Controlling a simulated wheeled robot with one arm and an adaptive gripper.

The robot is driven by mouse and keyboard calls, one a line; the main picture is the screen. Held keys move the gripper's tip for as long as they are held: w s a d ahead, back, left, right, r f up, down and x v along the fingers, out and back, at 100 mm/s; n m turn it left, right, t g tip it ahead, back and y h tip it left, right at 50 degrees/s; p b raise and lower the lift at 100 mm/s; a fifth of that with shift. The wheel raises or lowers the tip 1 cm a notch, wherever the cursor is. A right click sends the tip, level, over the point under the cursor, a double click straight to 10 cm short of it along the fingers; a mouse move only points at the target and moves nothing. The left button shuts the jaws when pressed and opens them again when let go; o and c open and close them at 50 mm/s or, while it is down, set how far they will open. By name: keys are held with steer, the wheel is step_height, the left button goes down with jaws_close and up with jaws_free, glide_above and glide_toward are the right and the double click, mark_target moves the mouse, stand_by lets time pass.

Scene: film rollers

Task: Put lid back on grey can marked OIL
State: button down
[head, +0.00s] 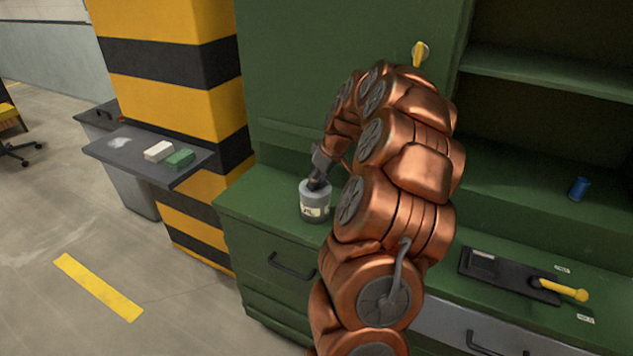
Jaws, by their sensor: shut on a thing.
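The grey can (314,208) stands upright on the green bench near its left end, in the head view. A pale label with dark lettering shows on its front, too small to read fully. My gripper (316,184) points down at the top of the can, with its fingers close together there. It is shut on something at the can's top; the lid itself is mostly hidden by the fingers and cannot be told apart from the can. Whether the lid sits flat on the rim cannot be told.
A blue can (579,188) stands at the back right. A grey shelf (125,158) at the left holds a white block (159,151) and a green block (180,159). A striped pillar (180,70) stands beside the bench.

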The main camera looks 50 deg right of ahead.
stand_by(0.4)
steer(key=c, duration=0.8)
jaws_free()
steer(key=shift+o, duration=0.3)
steer(key=o, duration=0.4)
steer(key=shift+r, duration=0.15)
steer(key=shift+r, duration=3.35)
jaws_close()
